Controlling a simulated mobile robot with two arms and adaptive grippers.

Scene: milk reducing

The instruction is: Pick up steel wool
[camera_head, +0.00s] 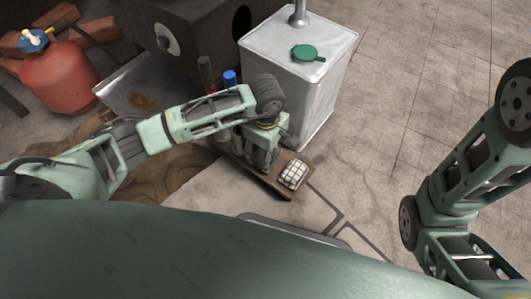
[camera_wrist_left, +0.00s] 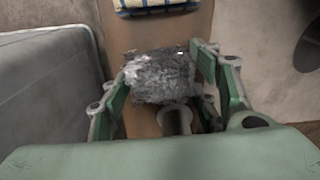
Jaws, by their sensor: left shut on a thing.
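In the left wrist view, the steel wool (camera_wrist_left: 162,76) is a grey, shiny, crumpled clump. It sits between the two fingers of my left gripper (camera_wrist_left: 170,85), which is shut on it. A brown wooden board (camera_wrist_left: 185,25) lies beneath; I cannot tell whether the wool touches it. In the head view, my left gripper (camera_head: 262,160) points down over the board (camera_head: 270,185) and hides the steel wool. My right arm shows at the right edge, but its gripper is out of view.
A checkered cloth or sponge (camera_head: 293,174) lies on the board's right end. A blue-capped bottle (camera_head: 230,78) stands behind the left arm. A red gas cylinder (camera_head: 58,75) is far left.

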